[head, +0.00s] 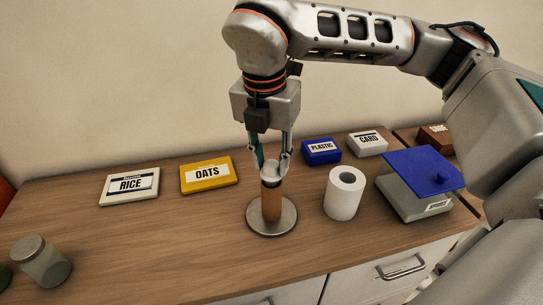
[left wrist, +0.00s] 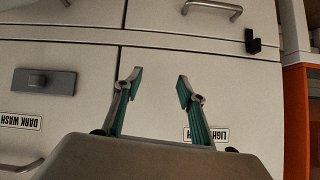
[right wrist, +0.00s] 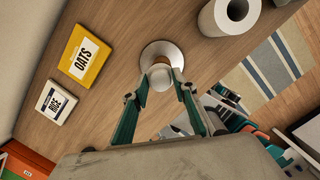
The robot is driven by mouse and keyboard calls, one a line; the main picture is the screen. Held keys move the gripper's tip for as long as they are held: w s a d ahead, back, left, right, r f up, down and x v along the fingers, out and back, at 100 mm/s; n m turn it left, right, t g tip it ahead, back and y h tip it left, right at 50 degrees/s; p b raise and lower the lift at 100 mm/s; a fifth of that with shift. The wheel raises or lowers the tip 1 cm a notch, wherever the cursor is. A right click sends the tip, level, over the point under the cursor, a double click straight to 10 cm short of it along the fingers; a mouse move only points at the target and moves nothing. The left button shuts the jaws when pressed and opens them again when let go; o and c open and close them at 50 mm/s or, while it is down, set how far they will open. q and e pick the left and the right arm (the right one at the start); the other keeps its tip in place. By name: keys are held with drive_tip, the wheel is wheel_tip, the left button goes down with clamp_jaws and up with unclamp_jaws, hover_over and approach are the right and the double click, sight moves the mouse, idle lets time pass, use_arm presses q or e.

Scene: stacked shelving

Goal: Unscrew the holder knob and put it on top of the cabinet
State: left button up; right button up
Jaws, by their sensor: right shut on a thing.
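The holder (head: 272,218) stands upright on the wooden cabinet top (head: 120,240), with a brown post on a round metal base. Its pale metal knob (head: 270,171) is at the top of the post and also shows in the right wrist view (right wrist: 160,77). My right gripper (head: 271,160) points down over the post and is shut on the knob, one finger on each side. The knob is at the post's upper end; I cannot tell whether it is still threaded. My left gripper (left wrist: 157,85) is open and empty in front of the grey cabinet fronts, outside the head view.
A white paper roll (head: 343,195) stands just right of the holder. The OATS box (head: 208,175) and RICE box (head: 130,186) lie left. A lidded jar (head: 42,262) is front left. Clear wood lies between jar and holder.

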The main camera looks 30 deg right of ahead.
drive_tip(key=n+p, duration=0.1)
drive_tip(key=n, duration=0.5)
drive_tip(key=shift+s+d+r+y, duration=0.1)
drive_tip(key=shift+y, duration=0.3)
use_arm(q)
drive_tip(key=r, duration=0.1)
drive_tip(key=w+r, duration=0.1)
drive_tip(key=r, duration=0.1)
drive_tip(key=shift+r+p, duration=0.1)
drive_tip(key=shift+p, duration=0.25)
use_arm(e)
drive_tip(key=n, duration=0.3)
drive_tip(key=n+y, duration=0.1)
drive_tip(key=n, duration=0.2)
drive_tip(key=shift+p, duration=0.4)
drive_tip(key=n+p, duration=0.1)
drive_tip(key=n, duration=0.4)
drive_tip(key=shift+y, duration=0.3)
drive_tip(key=n, duration=0.2)
drive_tip(key=n+p, duration=0.1)
drive_tip(key=shift+f+n+p, duration=0.2)
drive_tip(key=shift+n+p, duration=0.1)
drive_tip(key=shift+n, duration=0.1)
drive_tip(key=o, duration=0.8)
use_arm(q)
drive_tip(key=shift+t, duration=0.3)
drive_tip(key=r, duration=0.4)
drive_tip(key=shift+w, duration=0.35)
use_arm(e)
drive_tip(key=shift+d, duration=0.1)
